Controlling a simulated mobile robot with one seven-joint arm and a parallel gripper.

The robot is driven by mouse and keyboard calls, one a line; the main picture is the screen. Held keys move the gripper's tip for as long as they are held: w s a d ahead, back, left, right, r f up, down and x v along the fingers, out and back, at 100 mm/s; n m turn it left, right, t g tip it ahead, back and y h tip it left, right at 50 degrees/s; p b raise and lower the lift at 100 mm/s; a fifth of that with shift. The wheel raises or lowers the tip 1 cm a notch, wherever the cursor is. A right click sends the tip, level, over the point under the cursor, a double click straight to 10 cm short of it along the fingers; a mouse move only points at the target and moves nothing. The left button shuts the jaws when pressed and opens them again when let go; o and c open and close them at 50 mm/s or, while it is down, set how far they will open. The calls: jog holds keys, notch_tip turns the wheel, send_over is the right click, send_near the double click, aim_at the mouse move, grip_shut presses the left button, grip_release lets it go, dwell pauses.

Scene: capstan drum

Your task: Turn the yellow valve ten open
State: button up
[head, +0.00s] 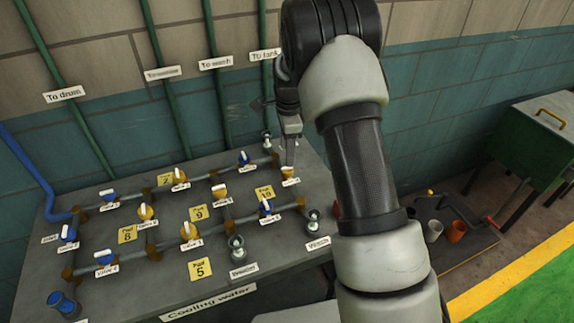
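A yellow valve (289,171) with a pale handle sits at the right end of the pipework on the grey panel. Its small label is too blurred to read, so I cannot confirm that it is valve ten. My gripper (290,158) points down just above this valve, its tips at or near the handle. I cannot tell whether they touch it or how far apart the fingers are. Other yellow valves stand at the back (180,177), middle (219,191), left (146,212) and front (189,231) of the panel.
Several blue valves, including one beside the right pipe (266,207), share the grey panel (120,290). Green pipes rise up the wall behind. Gauges (237,248) stand at the front. Cups (456,231) and a green cabinet (535,150) are at the right. My arm hides part of the right side.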

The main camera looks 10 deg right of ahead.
aim_at(287, 170)
jog(key=f, duration=0.7)
jog(key=shift+w+f, duration=0.15)
jog(key=shift+w, duration=0.15)
jog(key=c, duration=1)
jog(key=shift+c, duration=0.2)
